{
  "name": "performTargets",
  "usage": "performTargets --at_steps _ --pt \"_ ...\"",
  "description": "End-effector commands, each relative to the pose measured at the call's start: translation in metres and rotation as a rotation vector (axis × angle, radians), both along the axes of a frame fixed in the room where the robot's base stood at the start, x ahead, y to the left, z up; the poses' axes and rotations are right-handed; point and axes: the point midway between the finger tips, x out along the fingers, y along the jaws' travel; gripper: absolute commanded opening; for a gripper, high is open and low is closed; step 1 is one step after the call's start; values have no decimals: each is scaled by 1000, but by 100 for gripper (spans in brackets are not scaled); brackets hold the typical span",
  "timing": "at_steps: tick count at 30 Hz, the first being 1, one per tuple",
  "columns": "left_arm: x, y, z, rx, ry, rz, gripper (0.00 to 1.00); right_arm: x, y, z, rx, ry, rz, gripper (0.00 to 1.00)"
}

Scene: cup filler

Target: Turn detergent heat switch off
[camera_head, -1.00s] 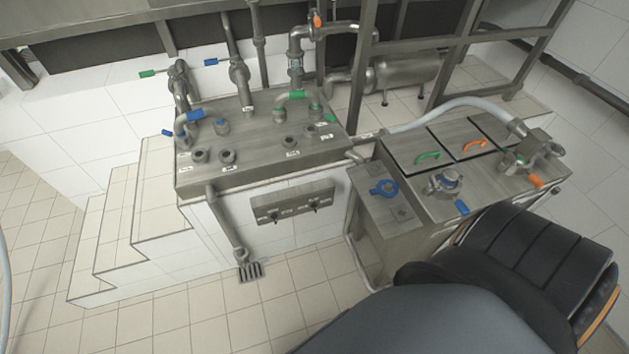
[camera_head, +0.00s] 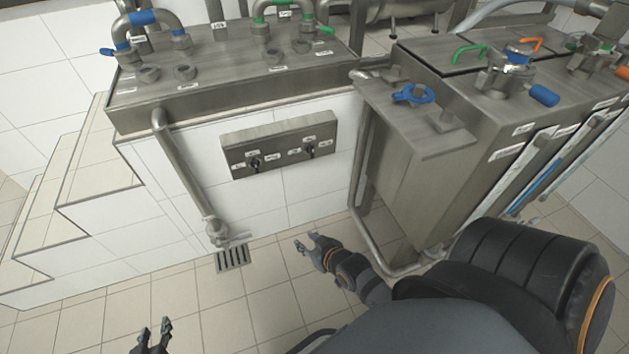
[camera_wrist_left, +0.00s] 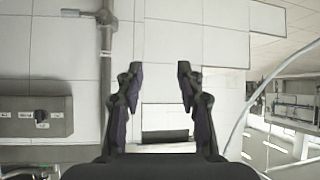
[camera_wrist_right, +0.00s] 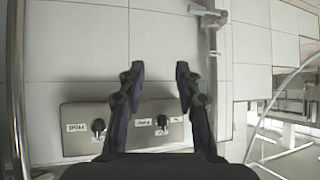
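A grey switch panel (camera_head: 278,143) with two black rotary switches is mounted on the white tiled wall front. One is the left switch (camera_head: 254,163), the other the right switch (camera_head: 308,151); their labels are too small to read surely. My right gripper (camera_head: 305,243) is open and empty, below the panel and apart from it. In the right wrist view the panel (camera_wrist_right: 80,115) shows behind the fingers. My left gripper (camera_head: 152,335) is open and empty at the lower left. In the left wrist view the panel (camera_wrist_left: 25,117) is at the left edge.
A steel tank (camera_head: 423,150) with a pipe frame stands right of the panel. A drain pipe (camera_head: 181,170) runs down left of the panel to a floor grate (camera_head: 232,258). White steps (camera_head: 80,215) are at the left. The floor before the panel is free.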

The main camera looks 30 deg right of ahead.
Motion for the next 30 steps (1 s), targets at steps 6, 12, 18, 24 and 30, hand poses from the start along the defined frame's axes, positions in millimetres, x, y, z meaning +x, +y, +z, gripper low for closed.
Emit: performTargets --at_steps 6,12,18,24,30 --pt "28 -9 25 -18 -242 -11 47 17 -12 -4 -17 -131 -30 34" --pt "58 -7 138 -10 -672 -6 47 46 -80 33 -110 -297 -201 34" --pt "56 -7 220 -1 -991 -5 47 73 -118 90 -120 -548 -273 34" --pt "50 -7 245 1 -1093 -7 47 80 -123 113 -101 -645 -273 34" --pt "46 -7 255 3 -1140 -8 47 88 -125 112 -100 -647 -275 34"
